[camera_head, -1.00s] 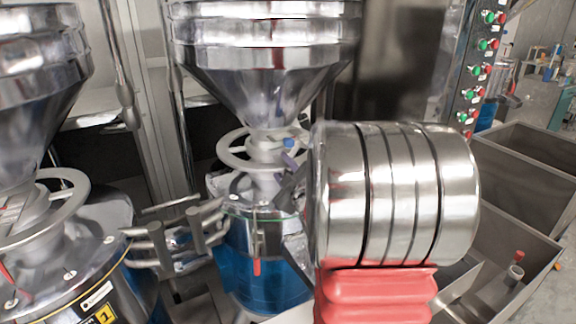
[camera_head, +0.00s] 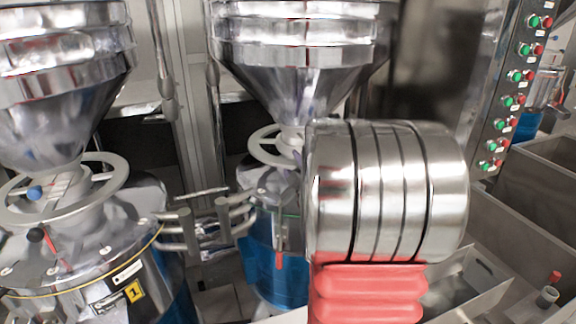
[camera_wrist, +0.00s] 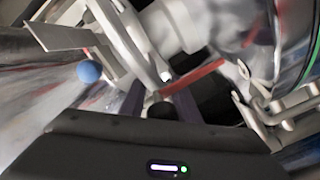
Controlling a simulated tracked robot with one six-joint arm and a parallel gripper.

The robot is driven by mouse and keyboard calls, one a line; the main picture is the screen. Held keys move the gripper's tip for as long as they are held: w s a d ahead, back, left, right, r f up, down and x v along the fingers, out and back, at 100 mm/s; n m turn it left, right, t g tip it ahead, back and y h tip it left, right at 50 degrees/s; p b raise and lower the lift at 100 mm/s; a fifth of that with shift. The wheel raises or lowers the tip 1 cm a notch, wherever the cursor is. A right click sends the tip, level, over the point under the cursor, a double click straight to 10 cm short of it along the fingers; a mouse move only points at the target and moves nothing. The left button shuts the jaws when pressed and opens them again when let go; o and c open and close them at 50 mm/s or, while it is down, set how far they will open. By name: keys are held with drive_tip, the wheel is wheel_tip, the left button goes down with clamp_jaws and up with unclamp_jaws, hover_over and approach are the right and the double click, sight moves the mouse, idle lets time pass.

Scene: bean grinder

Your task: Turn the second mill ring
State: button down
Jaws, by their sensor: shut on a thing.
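The second mill's pale ring (camera_head: 262,155) sits under the steel hopper of the middle mill in the head view. Its right part is hidden behind my arm. In the wrist view the pale ring rim (camera_wrist: 128,42) runs down between the dark fingers of my gripper (camera_wrist: 160,103), which is shut on it. A blue knob (camera_wrist: 88,71) shows left of the rim. In the head view my gripper is hidden behind my silver and red arm link.
The left mill (camera_head: 82,262), marked 1, has its own ring (camera_head: 112,185) with a blue knob. Metal pipes (camera_head: 215,225) stand between the mills. A panel of green and red buttons (camera_head: 515,90) and steel bins (camera_head: 525,225) are at the right.

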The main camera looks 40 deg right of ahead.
drive_tip(key=shift+f, duration=0.25)
idle(0.5)
drive_tip(key=c, duration=1.7)
unclamp_jaws()
drive_tip(key=shift+w+d, duration=0.1)
drive_tip(key=shift+d, duration=0.05)
drive_tip(key=shift+o, duration=1.2)
drive_tip(key=shift+r, duration=0.1)
